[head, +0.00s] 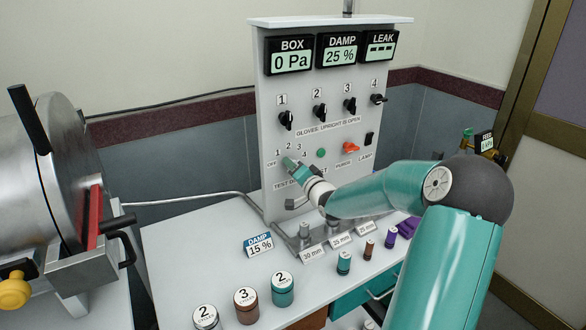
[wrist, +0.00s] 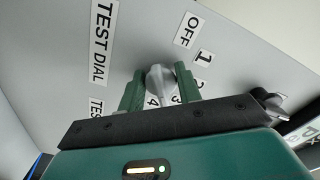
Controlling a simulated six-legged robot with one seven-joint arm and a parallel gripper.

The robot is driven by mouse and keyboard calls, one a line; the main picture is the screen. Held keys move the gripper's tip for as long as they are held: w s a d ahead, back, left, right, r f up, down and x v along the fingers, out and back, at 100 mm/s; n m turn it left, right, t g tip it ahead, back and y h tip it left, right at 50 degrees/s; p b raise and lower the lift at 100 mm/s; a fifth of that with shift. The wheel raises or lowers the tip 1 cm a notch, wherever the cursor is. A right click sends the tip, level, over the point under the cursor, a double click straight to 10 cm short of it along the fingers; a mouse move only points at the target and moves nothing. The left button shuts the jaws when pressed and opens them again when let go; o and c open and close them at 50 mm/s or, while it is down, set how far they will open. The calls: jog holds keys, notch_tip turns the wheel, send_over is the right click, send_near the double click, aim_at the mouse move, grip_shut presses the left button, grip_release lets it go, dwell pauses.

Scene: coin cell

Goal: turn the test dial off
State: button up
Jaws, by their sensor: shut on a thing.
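The test dial (wrist: 160,84) is a grey knob on the upright panel. In the wrist view it sits between the two green fingers of my gripper (wrist: 160,92), which is shut on it. Its narrow end points down in the picture, towards the 4 and 3 marks, though I cannot tell exactly which. The OFF label (wrist: 188,29) is up and to the right of the knob. In the head view my gripper (head: 291,165) is at the panel's lower left, and it hides the knob.
The panel (head: 335,113) carries several black switches above, a green button (head: 321,153) and a red-orange purge knob (head: 351,147) to the right. Several jars, such as the brown one (head: 246,305), stand on the white table (head: 190,245) in front. A metal chamber (head: 38,180) is at left.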

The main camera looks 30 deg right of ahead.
jog(key=n, duration=0.7)
jog(key=shift+f, duration=0.1)
jog(key=n, duration=0.6)
jog(key=shift+d+n, duration=0.15)
jog(key=shift+n, duration=0.25)
jog(key=n, duration=0.6)
jog(key=shift+d, duration=0.1)
jog(key=n, duration=0.3)
jog(key=shift+d+n, duration=0.1)
jog(key=shift+n, duration=2)
jog(key=shift+d, duration=0.1)
jog(key=o, duration=0.9)
jog(key=shift+o, duration=0.2)
jog(key=shift+r, duration=0.2)
